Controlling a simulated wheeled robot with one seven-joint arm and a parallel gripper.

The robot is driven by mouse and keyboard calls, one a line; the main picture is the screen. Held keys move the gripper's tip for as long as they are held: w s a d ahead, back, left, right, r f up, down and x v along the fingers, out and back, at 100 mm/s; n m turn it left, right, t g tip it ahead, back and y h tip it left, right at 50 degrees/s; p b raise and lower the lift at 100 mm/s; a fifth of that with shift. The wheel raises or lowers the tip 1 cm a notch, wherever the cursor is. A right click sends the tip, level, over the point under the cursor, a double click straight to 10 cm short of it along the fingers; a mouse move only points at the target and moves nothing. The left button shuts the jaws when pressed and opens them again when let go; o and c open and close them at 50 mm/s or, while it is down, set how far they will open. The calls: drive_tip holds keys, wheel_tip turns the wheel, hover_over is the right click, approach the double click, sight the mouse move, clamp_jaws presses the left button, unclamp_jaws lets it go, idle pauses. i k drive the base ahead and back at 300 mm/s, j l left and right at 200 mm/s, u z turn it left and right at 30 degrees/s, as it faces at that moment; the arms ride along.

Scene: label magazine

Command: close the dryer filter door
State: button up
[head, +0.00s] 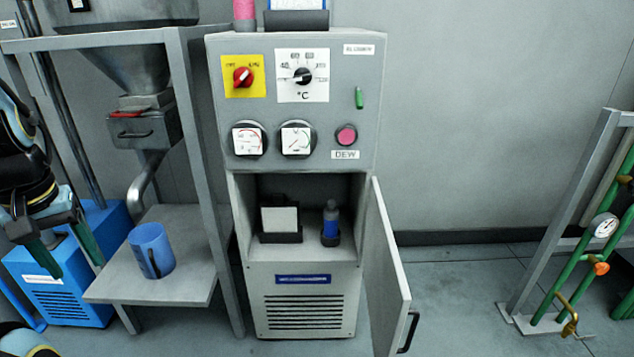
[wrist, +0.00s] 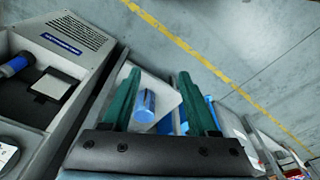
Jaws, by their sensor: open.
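The dryer (head: 295,152) is a grey cabinet in the middle of the head view. Its filter door (head: 388,262) is hinged on the right side of the opening and stands wide open, swung out toward the camera. A black bar handle (head: 408,333) sits low near the door's free edge. My gripper (head: 72,257) is open and empty at the far left, well away from the door. The green fingers (wrist: 157,75) show in the wrist view; I cannot make out the door there.
A metal stand with a hopper (head: 130,60) and a low shelf (head: 190,285) is between my gripper and the dryer. A blue cup (head: 150,250) stands on the shelf. Green pipes (head: 590,255) on a frame are at far right. Floor right of the door is clear.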

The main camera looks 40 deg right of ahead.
sight(388, 296)
drive_tip(key=z, duration=1.5)
drive_tip(key=k+j+z, duration=0.2)
drive_tip(key=j, duration=0.25)
drive_tip(key=i+l+u, duration=0.1)
drive_tip(key=l+u, duration=0.3)
drive_tip(key=l, duration=0.7)
drive_tip(key=k+l+u, duration=0.1)
drive_tip(key=l+u, duration=0.35)
drive_tip(key=l, duration=0.6)
